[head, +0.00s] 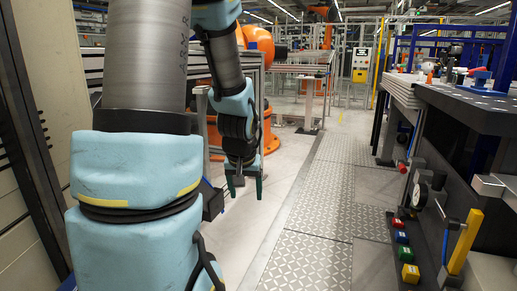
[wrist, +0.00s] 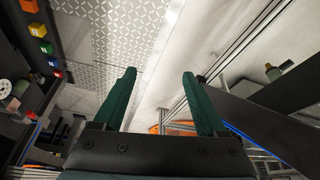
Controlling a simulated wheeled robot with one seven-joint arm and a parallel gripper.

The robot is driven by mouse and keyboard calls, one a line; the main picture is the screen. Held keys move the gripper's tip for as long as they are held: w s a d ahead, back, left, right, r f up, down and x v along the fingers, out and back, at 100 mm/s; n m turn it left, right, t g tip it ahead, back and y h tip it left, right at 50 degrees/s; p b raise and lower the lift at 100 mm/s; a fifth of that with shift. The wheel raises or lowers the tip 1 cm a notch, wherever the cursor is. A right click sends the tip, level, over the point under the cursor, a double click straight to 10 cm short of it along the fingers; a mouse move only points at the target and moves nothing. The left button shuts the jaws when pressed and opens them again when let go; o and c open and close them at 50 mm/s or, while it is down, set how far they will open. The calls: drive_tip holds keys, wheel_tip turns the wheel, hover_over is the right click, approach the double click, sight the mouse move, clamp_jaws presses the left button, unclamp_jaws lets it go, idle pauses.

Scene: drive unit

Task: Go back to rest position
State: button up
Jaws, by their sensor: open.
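My gripper (head: 244,187) hangs from my light-blue padded arm on the left side of the head view, its fingers pointing down above the pale floor. In the wrist view the two dark green fingers of my gripper (wrist: 160,100) stand well apart.
A patterned metal walkway (head: 317,215) runs forward and is clear. A dark workbench (head: 465,105) stands along the right, with a yellow handle (head: 465,242) and coloured blocks (head: 402,237) low down. An orange robot (head: 262,45) stands behind my arm.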

drive_tip(key=s+a+r+g, duration=0.1)
drive_tip(key=s+a+g, duration=0.2)
drive_tip(key=s, duration=0.8)
wheel_tip(320, 180, up, 16)
drive_tip(key=p, duration=1.6)
drive_tip(key=shift+w+a+f, duration=0.15)
drive_tip(key=shift+w+f, duration=0.1)
drive_tip(key=shift+w, duration=0.2)
